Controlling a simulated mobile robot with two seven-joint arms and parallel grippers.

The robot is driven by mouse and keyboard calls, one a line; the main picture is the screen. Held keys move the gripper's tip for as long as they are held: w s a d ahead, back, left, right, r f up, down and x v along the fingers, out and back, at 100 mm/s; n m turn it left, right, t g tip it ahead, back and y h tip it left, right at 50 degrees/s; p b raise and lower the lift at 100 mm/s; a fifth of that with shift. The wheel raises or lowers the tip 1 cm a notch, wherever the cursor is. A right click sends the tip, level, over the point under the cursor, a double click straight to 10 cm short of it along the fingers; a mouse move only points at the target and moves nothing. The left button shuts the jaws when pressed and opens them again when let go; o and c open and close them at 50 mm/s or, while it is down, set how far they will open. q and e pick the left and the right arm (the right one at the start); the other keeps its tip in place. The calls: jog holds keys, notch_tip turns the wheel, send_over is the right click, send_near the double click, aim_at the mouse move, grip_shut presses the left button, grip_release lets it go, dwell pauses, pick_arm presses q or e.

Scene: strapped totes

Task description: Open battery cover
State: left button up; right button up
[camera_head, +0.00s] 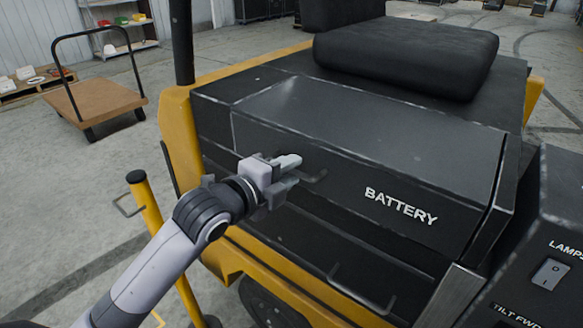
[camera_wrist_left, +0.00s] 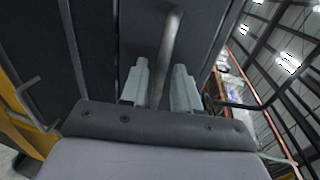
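The battery cover (camera_head: 370,160) is a dark grey panel on the yellow and black forklift, with white "BATTERY" lettering. It looks closed. A thin dark handle (camera_head: 316,178) stands out from its front face, left of the lettering. My left gripper (camera_head: 290,171) is at the handle's left end, in front of the cover. In the left wrist view its two fingers (camera_wrist_left: 160,88) are apart, and the handle bar (camera_wrist_left: 170,50) runs between them. I see gaps beside the bar, so the fingers do not look closed on it. My right gripper is out of view.
The black seat cushion (camera_head: 408,52) sits above and behind the cover. A second handle (camera_head: 358,290) is on a lower panel. A yellow post (camera_head: 158,215) stands left of the forklift. A control panel with a lamp switch (camera_head: 549,273) is at right. A cart (camera_head: 97,100) stands far left.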

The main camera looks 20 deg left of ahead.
pick_arm(q)
jog(key=shift+w+d+f, duration=0.1)
jog(key=shift+w+d, duration=0.15)
jog(key=shift+w, duration=0.3)
grip_shut()
